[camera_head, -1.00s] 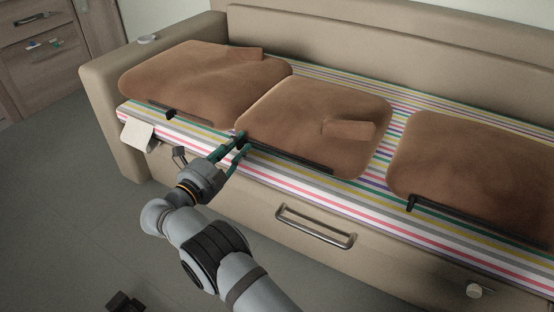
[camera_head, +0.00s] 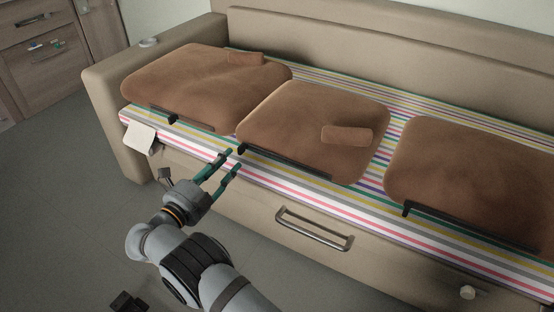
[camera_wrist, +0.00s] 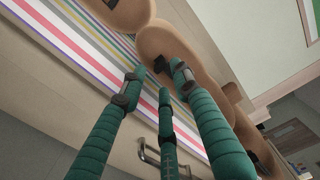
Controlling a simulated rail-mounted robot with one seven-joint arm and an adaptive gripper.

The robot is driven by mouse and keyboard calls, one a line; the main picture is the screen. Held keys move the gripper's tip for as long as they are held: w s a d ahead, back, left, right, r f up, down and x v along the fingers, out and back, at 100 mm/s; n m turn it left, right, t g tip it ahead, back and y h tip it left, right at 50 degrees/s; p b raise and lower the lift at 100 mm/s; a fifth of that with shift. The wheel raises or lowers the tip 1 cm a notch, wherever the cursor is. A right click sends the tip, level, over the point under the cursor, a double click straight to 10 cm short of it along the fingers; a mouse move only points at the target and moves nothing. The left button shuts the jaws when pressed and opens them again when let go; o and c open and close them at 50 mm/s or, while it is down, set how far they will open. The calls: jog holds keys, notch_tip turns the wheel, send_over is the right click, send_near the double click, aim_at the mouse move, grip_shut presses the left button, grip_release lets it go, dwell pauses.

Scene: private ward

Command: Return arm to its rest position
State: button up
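My arm reaches up from the bottom of the head view toward the front edge of a sofa. My gripper (camera_head: 233,161) has teal fingers spread apart with nothing between them. It is in front of the striped seat, near the front left corner of the middle brown cushion (camera_head: 290,110), with a small gap to it. In the wrist view the fingers of my gripper (camera_wrist: 157,85) also stand apart and empty, with the striped seat and brown cushions beyond them.
The beige sofa (camera_head: 115,140) has a striped mattress (camera_head: 300,197) with a left cushion (camera_head: 190,85) and a right cushion (camera_head: 470,180). A metal handle (camera_head: 313,230) and a pale knob (camera_head: 467,292) stick out of its front. A white card (camera_head: 139,137) hangs at the left. Grey floor (camera_head: 60,210) is clear at left.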

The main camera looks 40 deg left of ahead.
aim_at(240, 153)
jog(key=shift+s+d, duration=0.1)
jog(key=shift+s, duration=0.95)
jog(key=shift+o, duration=0.2)
jog(key=shift+o, duration=1.2)
jog(key=shift+w+f, duration=0.1)
jog(key=shift+w, duration=0.25)
jog(key=o, duration=0.7)
jog(key=w+b, duration=0.1)
jog(key=w, duration=0.1)
jog(key=w+b, duration=0.1)
jog(key=w, duration=0.2)
jog(key=w+b, duration=0.2)
jog(key=shift+w+a+f, duration=0.1)
jog(key=shift+w+a, duration=0.15)
jog(key=shift+a, duration=0.1)
jog(key=shift+o, duration=1)
jog(key=shift+d+r+p, duration=0.2)
jog(key=shift+r+p, duration=0.1)
jog(key=shift+p, duration=0.3)
jog(key=shift+d, duration=0.2)
jog(key=shift+f, duration=0.1)
